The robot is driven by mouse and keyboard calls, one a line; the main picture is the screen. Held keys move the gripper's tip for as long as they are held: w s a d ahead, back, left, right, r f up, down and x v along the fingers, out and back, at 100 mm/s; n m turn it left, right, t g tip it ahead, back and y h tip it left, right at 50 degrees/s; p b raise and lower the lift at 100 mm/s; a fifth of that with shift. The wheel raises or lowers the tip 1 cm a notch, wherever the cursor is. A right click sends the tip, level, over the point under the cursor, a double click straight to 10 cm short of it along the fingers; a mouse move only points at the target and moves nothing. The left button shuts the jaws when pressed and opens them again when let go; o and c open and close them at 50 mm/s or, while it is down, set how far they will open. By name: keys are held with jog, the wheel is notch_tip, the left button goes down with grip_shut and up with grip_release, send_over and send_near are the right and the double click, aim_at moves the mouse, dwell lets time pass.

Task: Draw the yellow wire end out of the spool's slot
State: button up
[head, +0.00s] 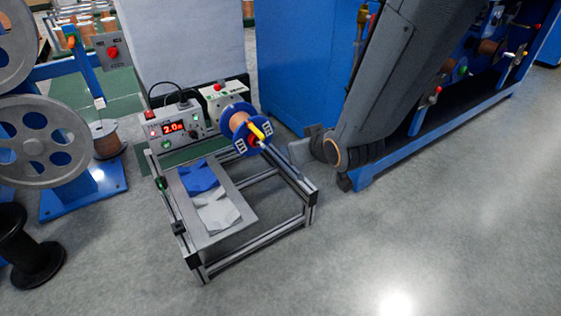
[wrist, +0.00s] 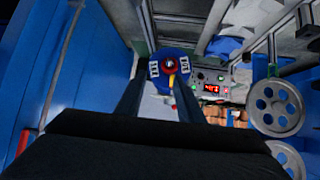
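In the wrist view the spool's blue flange (wrist: 180,54) is ahead, between the finger lines, with a bit of yellow (wrist: 172,82) below the red hub.
The spool's stand is an aluminium frame (head: 305,195) with a tray holding blue and grey cloths (head: 215,212). A control box with a red display (head: 173,127) stands behind. A blue machine (head: 300,65) is behind my arm. Large grey pulleys (head: 35,140) stand left. The front floor is clear.

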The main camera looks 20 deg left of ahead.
aim_at(264, 139)
jog(key=shift+w+a+f+n+t+y+b, duration=0.3)
jog(key=shift+w+a+f+t+y+b, duration=0.25)
jog(key=shift+w+a+f+y+b, duration=1.3)
jog(key=shift+w+a+f+n+t+y+b, duration=0.45)
jog(key=shift+w+a+b, duration=0.75)
jog(key=shift+a, duration=1.5)
jog(key=shift+w+a+f+n+t+y+b, duration=0.15)
jog(key=shift+w+a+f+t+y+b, duration=0.7)
jog(key=shift+w+a, duration=1.2)
jog(key=shift+s+a+g+y+b, duration=0.25)
jog(key=shift+y+b, duration=0.1)
jog(key=shift+y, duration=0.1)
grip_shut()
